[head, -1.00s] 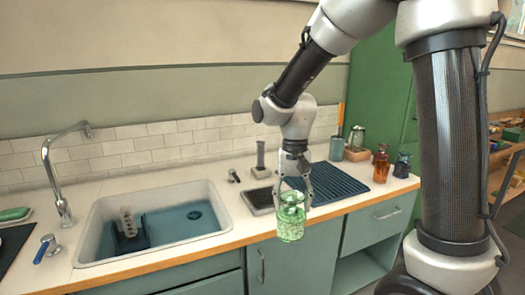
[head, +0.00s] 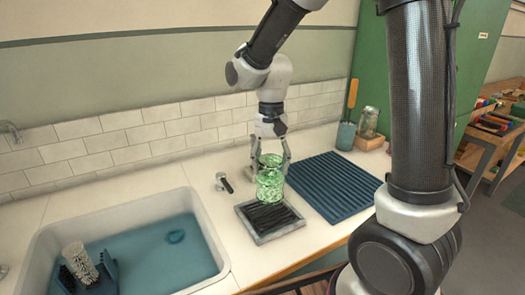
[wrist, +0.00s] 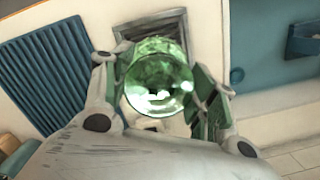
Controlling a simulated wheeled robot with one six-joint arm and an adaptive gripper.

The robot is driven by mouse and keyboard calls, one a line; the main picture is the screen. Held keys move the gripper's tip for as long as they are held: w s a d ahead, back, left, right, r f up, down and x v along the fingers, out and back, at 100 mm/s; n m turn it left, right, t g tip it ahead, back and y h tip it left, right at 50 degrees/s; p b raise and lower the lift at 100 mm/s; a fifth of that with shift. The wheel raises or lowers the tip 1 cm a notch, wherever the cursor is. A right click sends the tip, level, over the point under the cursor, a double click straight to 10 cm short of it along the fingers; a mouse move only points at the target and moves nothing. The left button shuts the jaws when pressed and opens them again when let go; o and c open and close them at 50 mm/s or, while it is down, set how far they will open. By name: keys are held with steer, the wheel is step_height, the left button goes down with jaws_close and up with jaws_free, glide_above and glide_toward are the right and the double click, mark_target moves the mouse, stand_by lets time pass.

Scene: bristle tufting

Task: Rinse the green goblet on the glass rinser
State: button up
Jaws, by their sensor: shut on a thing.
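The green goblet (head: 269,188) is see-through and roughly upright in line, its wider part downward, so it looks upside down. My gripper (head: 270,168) is shut on it from above, one finger on each side. In the wrist view the goblet (wrist: 158,80) shows as a round green disc between the fingers. The glass rinser (head: 262,236) is a square metal-rimmed tray with a dark slatted grille, set on the counter. The goblet's lower end overlaps the rinser's back part in the head view; I cannot tell whether they touch. Part of the rinser (wrist: 180,21) shows behind the goblet in the wrist view.
A blue ribbed mat (head: 335,185) lies right of the rinser. A sink (head: 205,222) with a brush holder (head: 92,276) is at the left. A small black-handled tap (head: 224,183) stands between. A blue cup (head: 346,136) and glass jar (head: 368,122) stand behind the mat.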

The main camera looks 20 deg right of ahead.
steer(key=shift+w+f, duration=0.2)
steer(key=shift+w, duration=0.1)
steer(key=shift+f, duration=2.85)
steer(key=shift+f, duration=0.7)
steer(key=shift+r, duration=3.55)
steer(key=shift+s+f, duration=0.1)
